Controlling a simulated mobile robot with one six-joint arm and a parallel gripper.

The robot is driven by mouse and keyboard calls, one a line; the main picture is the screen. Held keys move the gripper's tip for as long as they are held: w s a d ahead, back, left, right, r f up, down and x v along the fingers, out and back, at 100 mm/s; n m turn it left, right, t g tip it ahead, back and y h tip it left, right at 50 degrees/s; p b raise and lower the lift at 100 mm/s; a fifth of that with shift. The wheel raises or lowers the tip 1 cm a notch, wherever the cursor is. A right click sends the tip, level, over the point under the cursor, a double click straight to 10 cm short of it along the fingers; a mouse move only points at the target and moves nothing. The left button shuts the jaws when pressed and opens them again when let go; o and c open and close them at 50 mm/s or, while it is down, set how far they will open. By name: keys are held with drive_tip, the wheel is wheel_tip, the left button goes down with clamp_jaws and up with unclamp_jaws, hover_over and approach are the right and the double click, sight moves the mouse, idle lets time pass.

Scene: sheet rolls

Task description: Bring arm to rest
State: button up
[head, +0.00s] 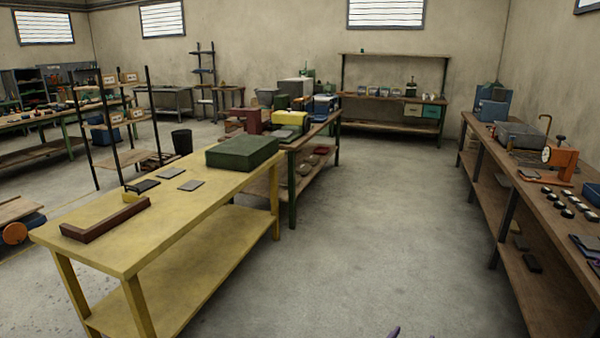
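My gripper cannot be made out in the head view, and no arm link shows clearly. Only a small dark purple tip (394,332) pokes in at the bottom edge, right of the middle. I cannot tell what it belongs to. The task names no object apart from my arm. Whether anything is held is hidden.
A yellow table (120,245) stands at the left front, carrying a dark green box (242,152), a brown angled bar (105,219) and flat grey plates. A long brown workbench (490,150) with tools runs along the right. The grey floor (390,220) between them is clear.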

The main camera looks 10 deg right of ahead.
drive_tip(key=a+f+n+y, duration=0.3)
drive_tip(key=a+f+y, duration=0.2)
drive_tip(key=a+f, duration=0.5)
drive_tip(key=a+f+n+y, duration=0.4)
drive_tip(key=a+f+y, duration=0.15)
drive_tip(key=a, duration=0.85)
drive_tip(key=s+a+f+n+g+y, duration=0.25)
drive_tip(key=s+a+f+g, duration=0.35)
drive_tip(key=s+a+f, duration=0.3)
drive_tip(key=s+d+m+g, duration=0.1)
drive_tip(key=s+g, duration=0.4)
drive_tip(key=s, duration=0.7)
drive_tip(key=s+d+m+g+h, duration=0.1)
drive_tip(key=s+g, duration=0.4)
drive_tip(key=s, duration=0.7)
drive_tip(key=shift+d+r+m+g, duration=0.3)
drive_tip(key=shift+d+m, duration=0.25)
drive_tip(key=shift+d, duration=0.35)
drive_tip(key=shift+f, duration=0.1)
